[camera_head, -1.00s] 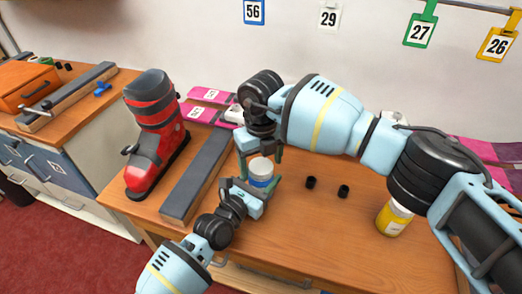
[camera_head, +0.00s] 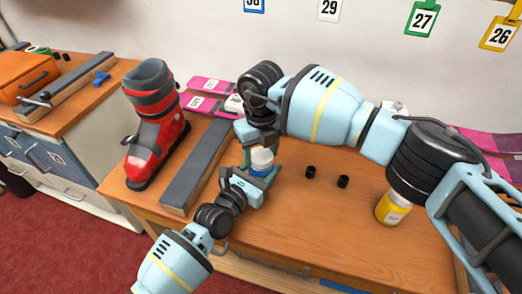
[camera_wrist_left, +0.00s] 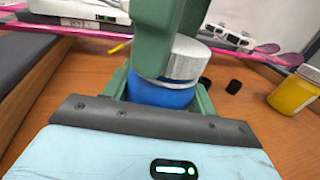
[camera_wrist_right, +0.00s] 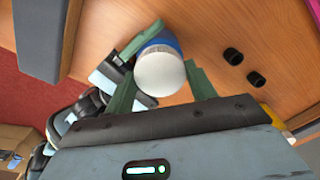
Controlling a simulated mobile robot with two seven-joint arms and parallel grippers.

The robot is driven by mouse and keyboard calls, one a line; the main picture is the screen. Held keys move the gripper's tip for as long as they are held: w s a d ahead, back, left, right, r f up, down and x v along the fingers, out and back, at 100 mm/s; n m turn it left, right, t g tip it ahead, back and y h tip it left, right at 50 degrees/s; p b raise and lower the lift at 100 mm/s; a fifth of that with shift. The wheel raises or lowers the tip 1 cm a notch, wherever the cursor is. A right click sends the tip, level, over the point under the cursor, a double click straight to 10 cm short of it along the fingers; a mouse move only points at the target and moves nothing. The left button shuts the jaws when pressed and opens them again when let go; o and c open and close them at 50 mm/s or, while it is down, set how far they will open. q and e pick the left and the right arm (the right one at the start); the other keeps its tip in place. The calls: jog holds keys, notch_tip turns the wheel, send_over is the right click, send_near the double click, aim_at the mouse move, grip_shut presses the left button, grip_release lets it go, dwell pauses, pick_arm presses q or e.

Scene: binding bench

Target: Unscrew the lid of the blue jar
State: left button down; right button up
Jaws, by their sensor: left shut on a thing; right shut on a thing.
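The blue jar (camera_head: 262,171) stands upright over the bench with its white lid (camera_head: 262,158) on top. In the left wrist view the blue body (camera_wrist_left: 160,92) shows below the white lid (camera_wrist_left: 188,58). My left gripper (camera_head: 258,176) is shut on the jar body from the near side. My right gripper (camera_head: 260,150) comes from above and is shut on the lid, with its green fingers on either side. The round top of the lid (camera_wrist_right: 160,74) shows between these fingers in the right wrist view. Fingers partly hide the jar.
A red boot (camera_head: 158,125) and a long grey-topped bar (camera_head: 198,165) stand left of the jar. Two small black caps (camera_head: 311,172) lie to its right. A yellow jar (camera_head: 392,208) stands further right, near my right arm. The bench front is clear.

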aim_at(261, 155)
jog(key=n, duration=0.3)
jog(key=shift+r, duration=0.35)
dwell(0.5)
jog(key=shift+r, duration=0.75)
jog(key=shift+r, duration=0.1)
jog(key=shift+r, duration=1.95)
pick_arm(q)
jog(key=shift+c, duration=2)
grip_release()
jog(key=shift+s, duration=0.1)
